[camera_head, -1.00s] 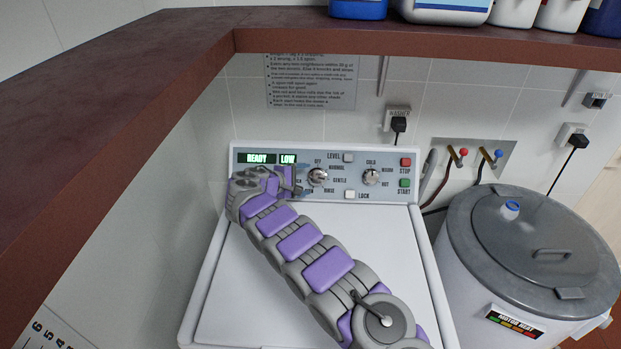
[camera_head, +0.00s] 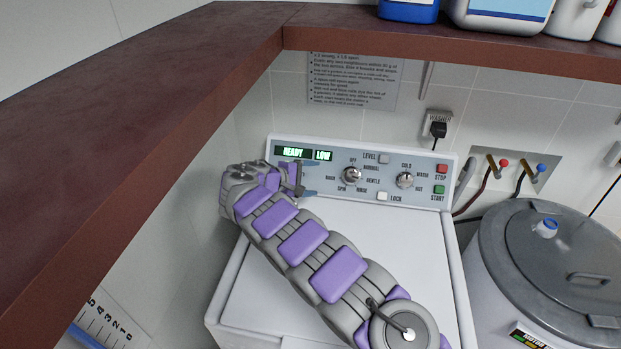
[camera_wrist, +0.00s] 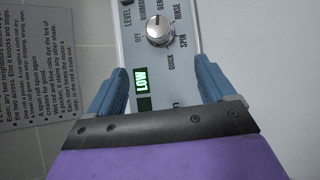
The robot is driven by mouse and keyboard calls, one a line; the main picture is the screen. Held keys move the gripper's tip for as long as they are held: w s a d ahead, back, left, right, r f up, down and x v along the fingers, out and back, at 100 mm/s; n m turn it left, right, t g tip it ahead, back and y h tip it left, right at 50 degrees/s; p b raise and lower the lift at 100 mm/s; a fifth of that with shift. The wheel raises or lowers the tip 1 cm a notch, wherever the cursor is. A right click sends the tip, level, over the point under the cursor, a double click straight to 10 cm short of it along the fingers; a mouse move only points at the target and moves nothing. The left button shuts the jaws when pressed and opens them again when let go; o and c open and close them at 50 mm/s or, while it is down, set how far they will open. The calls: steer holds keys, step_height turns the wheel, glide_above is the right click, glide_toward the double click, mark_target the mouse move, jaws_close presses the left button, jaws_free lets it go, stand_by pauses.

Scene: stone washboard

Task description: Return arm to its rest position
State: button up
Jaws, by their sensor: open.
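My arm, grey with purple panels, reaches over the white washing machine (camera_head: 345,245) in the head view. My gripper (camera_head: 308,178) is at the left part of the machine's control panel (camera_head: 330,171), in front of its display and left of the upper-left knob (camera_head: 352,175). In the wrist view the two blue fingers of my gripper (camera_wrist: 158,80) are apart, with nothing held between them. The panel, its lit "LOW" display (camera_wrist: 142,80) and a knob (camera_wrist: 159,30) show beyond the fingers. Whether the fingers touch the panel cannot be told.
A dark shelf (camera_head: 150,110) with a red-brown edge runs along the left and back, above the machine. Bottles (camera_head: 500,12) stand on it. A grey lidded tub (camera_head: 560,260) stands close at the right. Taps (camera_head: 515,170) and a plugged socket (camera_head: 438,125) are on the tiled wall.

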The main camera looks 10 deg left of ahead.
steer(key=s+d+r+m+g+h, duration=0.15)
steer(key=d+r, duration=0.25)
steer(key=d, duration=0.4)
steer(key=s+d+r+m+g, duration=0.2)
steer(key=s+d+r, duration=0.15)
steer(key=d, duration=0.45)
steer(key=s+d+r+m+g+h, duration=0.1)
steer(key=s+d+r+m+g, duration=0.1)
steer(key=d+r, duration=0.5)
steer(key=s+d+m+g+y, duration=0.1)
steer(key=s+d+m+g, duration=0.15)
steer(key=s+d, duration=0.6)
steer(key=s+d+m+g+y, duration=0.1)
steer(key=s+d+m+y, duration=0.1)
steer(key=s, duration=0.7)
steer(key=s+d+m+g+y, duration=0.2)
steer(key=s+d+y, duration=0.1)
steer(key=s, duration=0.6)
steer(key=s+a+f+y, duration=0.1)
steer(key=s+a+f, duration=0.1)
steer(key=s, duration=0.4)
steer(key=s+a+f+m+y, duration=0.1)
steer(key=s+a+y, duration=0.1)
steer(key=s, duration=0.5)
steer(key=s+a+f+m+y, duration=0.1)
steer(key=s+a+f+y, duration=0.1)
steer(key=s+a, duration=0.2)
steer(key=s, duration=0.3)
steer(key=shift+s+f, duration=0.25)
steer(key=shift+f, duration=0.05)
